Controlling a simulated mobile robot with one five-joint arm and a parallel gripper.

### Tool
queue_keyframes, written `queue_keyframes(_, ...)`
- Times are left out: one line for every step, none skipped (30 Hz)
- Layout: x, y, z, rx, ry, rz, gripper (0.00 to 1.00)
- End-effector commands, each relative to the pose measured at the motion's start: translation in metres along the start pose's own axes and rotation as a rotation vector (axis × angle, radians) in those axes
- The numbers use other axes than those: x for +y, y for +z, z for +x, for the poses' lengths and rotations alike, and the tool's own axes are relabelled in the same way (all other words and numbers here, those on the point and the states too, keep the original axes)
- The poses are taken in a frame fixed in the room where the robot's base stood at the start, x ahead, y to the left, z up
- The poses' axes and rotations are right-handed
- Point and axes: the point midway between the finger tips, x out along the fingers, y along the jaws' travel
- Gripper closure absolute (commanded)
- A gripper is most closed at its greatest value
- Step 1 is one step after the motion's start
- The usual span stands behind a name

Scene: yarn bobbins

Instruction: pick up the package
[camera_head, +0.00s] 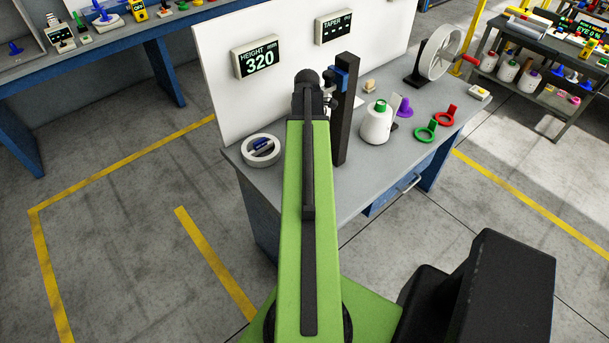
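I cannot make out anything that is clearly a package. A small beige block (370,86) lies on the grey workbench (350,197), too small to identify. A white yarn cone with a green top (377,124) stands upright on the bench, right of a dark post (346,110). My green arm reaches up the middle of the view and covers part of the bench. Its black far joint is near the post. I cannot see my gripper's fingers.
A white ring dish (262,149) sits at the bench's left end. Purple, green and red pieces (446,115) lie right of the cone, before a wheel (440,52). A white panel (292,62) backs the bench. A shelf cart (545,60) stands right. Floor at left is clear.

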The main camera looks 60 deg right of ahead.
Motion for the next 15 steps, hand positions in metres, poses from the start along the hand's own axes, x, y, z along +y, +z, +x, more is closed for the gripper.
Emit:
queue_keyframes(-0.0001,0.0,0.0106,0.0,0.0,0.0,0.19)
queue_keyframes(-0.0001,0.0,0.0107,0.0,0.0,0.0,0.19)
queue_keyframes(-0.0001,0.0,0.0096,0.0,0.0,0.0,0.19)
queue_keyframes(-0.0002,0.0,0.0085,0.0,0.0,0.0,0.19)
queue_keyframes(-0.0002,0.0001,0.0075,0.0,0.0,0.0,0.19)
queue_keyframes(-0.0002,0.0001,0.007,0.0,0.0,0.0,0.19)
queue_keyframes(-0.0002,0.0001,0.0069,0.0,0.0,0.0,0.19)
queue_keyframes(-0.0002,0.0002,0.0068,0.0,0.0,0.0,0.19)
queue_keyframes(-0.0002,0.0002,0.0068,0.0,0.0,0.0,0.24)
queue_keyframes(-0.0002,0.0002,0.0068,0.0,0.0,0.0,0.28)
queue_keyframes(-0.0002,0.0002,0.0068,0.0,0.0,0.0,0.32)
queue_keyframes(-0.0002,0.0003,0.0068,0.0,0.0,0.001,0.38)
queue_keyframes(-0.0002,0.0003,0.0068,0.0,0.0,0.001,0.42)
queue_keyframes(-0.0002,0.0003,0.0068,0.0,0.0,0.001,0.45)
queue_keyframes(-0.0002,0.0003,0.0068,0.0,0.0,0.001,0.51)
